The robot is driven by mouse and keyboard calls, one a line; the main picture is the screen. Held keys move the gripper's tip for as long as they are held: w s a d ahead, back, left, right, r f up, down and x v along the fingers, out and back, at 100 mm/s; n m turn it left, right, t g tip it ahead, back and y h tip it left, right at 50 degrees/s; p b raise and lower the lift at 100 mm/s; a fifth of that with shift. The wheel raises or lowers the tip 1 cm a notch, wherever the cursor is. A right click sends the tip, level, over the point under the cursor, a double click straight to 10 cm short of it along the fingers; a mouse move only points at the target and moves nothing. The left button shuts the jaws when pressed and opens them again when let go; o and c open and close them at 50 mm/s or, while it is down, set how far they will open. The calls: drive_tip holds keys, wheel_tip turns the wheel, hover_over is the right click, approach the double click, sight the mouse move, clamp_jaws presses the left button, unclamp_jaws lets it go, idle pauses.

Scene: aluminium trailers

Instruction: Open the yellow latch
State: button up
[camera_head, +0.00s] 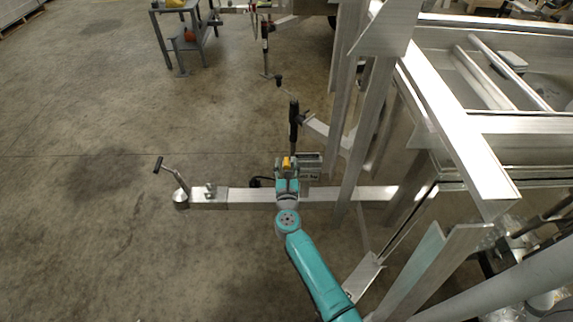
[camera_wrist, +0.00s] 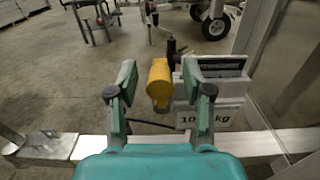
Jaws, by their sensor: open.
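The yellow latch (camera_wrist: 159,83) shows in the wrist view just beyond and between the fingertips of my gripper (camera_wrist: 158,80). It is a rounded yellow piece on a dark upright post. My gripper is open, with a finger on each side of the latch in the picture; I see no contact. In the head view the yellow latch (camera_head: 287,163) is a small patch just beyond the end of my arm. My gripper (camera_head: 287,180) there covers part of the trailer beam below it. The lower part of the latch's mount is partly hidden.
A grey block with a weight label (camera_wrist: 211,110) stands right of the latch. The aluminium trailer beam (camera_head: 240,198) runs across below, with a crank handle (camera_head: 172,176) at its left. Trailer uprights (camera_head: 362,130) stand close on the right. Open floor (camera_head: 90,240) lies left.

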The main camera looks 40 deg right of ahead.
drive_tip(key=shift+w+d, duration=0.1)
drive_tip(key=shift+w, duration=0.05)
clamp_jaws()
